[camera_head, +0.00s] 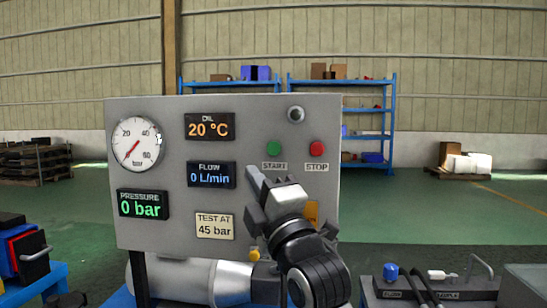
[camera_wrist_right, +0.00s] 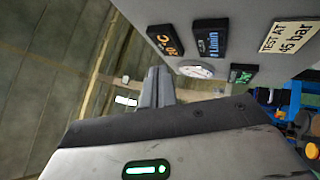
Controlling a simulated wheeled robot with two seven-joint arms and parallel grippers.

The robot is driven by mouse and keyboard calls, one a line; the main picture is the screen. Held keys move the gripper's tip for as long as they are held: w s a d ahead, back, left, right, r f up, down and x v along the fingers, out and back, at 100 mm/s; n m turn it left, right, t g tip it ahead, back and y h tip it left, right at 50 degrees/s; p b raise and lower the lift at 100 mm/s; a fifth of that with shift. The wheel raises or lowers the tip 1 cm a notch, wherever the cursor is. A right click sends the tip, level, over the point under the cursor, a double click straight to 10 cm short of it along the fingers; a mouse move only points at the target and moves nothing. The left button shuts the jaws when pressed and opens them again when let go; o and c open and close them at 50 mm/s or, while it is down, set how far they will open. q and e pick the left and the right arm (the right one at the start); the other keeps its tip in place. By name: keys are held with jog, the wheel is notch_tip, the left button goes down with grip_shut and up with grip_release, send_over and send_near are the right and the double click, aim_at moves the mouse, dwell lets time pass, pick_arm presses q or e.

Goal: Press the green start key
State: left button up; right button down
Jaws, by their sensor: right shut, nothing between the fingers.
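The green start key (camera_head: 273,148) sits on the grey panel (camera_head: 222,120), above a START label (camera_head: 275,166). The red stop key (camera_head: 317,149) is to its right. My right gripper (camera_head: 254,172) is shut and empty. In the head view its fingertips appear just below and left of the START label. I cannot tell how far they are from the panel. In the right wrist view the shut fingers (camera_wrist_right: 158,85) point past the panel's displays, and the start key is not seen there. My left gripper is not in view.
The panel carries a round gauge (camera_head: 138,144) reading near zero, an oil display (camera_head: 209,126), a flow display (camera_head: 211,175), a pressure display (camera_head: 143,204) and a TEST AT 45 bar label (camera_head: 215,225). Blue shelves (camera_head: 392,120) stand far behind.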

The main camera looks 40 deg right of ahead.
aim_at(270, 143)
jog(key=s+r, duration=0.1)
jog(key=d+r+h, duration=0.1)
jog(key=r, duration=0.1)
jog(key=shift+s+d+t, duration=0.1)
jog(key=shift+s+t, duration=0.25)
jog(key=shift+t, duration=0.05)
jog(key=shift+w+d+b, duration=0.25)
jog(key=shift+w+d, duration=0.7)
jog(key=shift+d, duration=0.2)
jog(key=shift+w+d+b, duration=0.25)
jog(key=shift+w+d, duration=0.65)
jog(key=shift+d, duration=0.25)
jog(key=shift+w+d+b, duration=0.25)
jog(key=shift+w+d, duration=0.7)
jog(key=shift+d, duration=0.2)
jog(key=shift+w+d, duration=0.25)
jog(key=shift+d, duration=0.1)
jog(key=shift+w+d, duration=0.35)
jog(key=shift+d, duration=0.05)
dwell(0.4)
jog(key=shift+s+a, duration=0.6)
jog(key=shift+a, duration=0.15)
